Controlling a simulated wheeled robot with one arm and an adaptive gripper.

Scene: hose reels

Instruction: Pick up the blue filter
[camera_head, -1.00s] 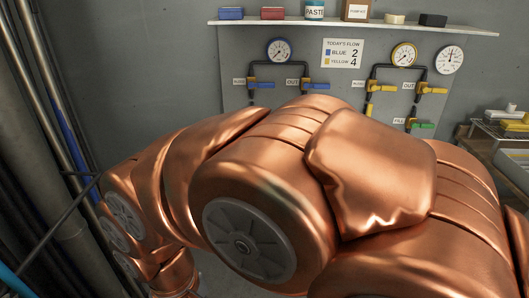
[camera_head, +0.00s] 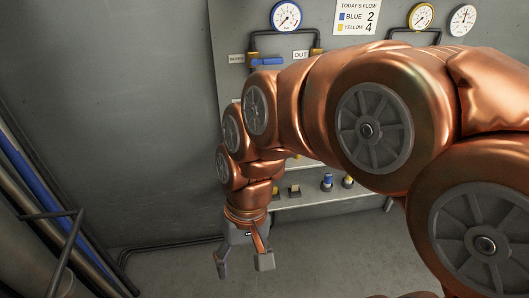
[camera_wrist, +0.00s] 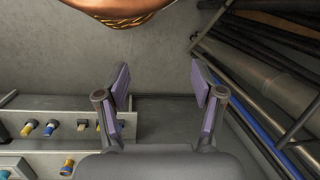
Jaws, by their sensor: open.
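A small blue-topped piece, which looks like the blue filter (camera_head: 327,182), stands on a low grey shelf (camera_head: 315,200) in the head view. In the wrist view, a small blue piece (camera_wrist: 50,127) that looks like the same one is at the left, outside the jaws. My gripper (camera_head: 243,269) hangs down to the left of the shelf in the head view, apart from the filter. In the wrist view its jaws (camera_wrist: 160,88) are spread and empty.
A yellow-topped piece (camera_head: 348,181) stands beside the blue one. Two small dark-and-light pieces (camera_head: 295,190) are further left on the shelf. The floor (camera_head: 330,250) in front of the shelf looks clear.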

